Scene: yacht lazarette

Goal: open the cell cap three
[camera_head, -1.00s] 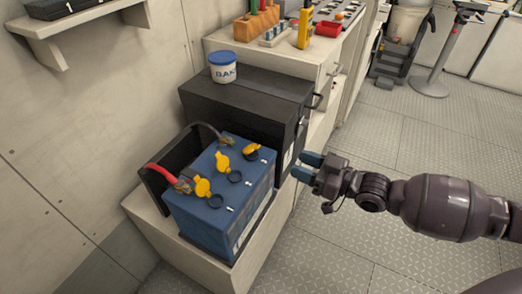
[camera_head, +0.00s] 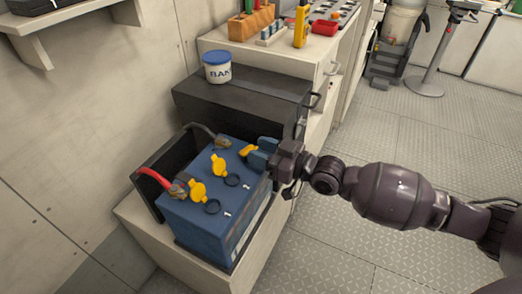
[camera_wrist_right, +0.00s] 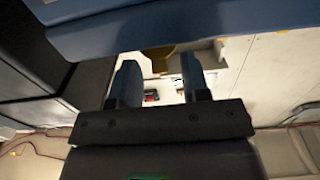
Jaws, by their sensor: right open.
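A blue battery (camera_head: 207,218) stands in a tray on the low white cabinet. Two yellow cell caps, one nearer the front (camera_head: 197,191) and one in the middle (camera_head: 219,165), stand tipped up beside dark round openings. The third yellow cap (camera_head: 248,151), at the far right of the battery top, sits low, partly hidden by my right gripper. My right gripper (camera_head: 262,153) is open, its blue fingers at the battery's right edge, close to this cap. In the right wrist view a yellow-brown piece (camera_wrist_right: 158,56) shows between the open fingers; contact cannot be told. My left gripper is not in view.
A black box (camera_head: 240,95) stands right behind the battery, with a white tub with blue lid (camera_head: 218,67) on it. A red cable (camera_head: 153,178) and a dark cable reach the battery terminals.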

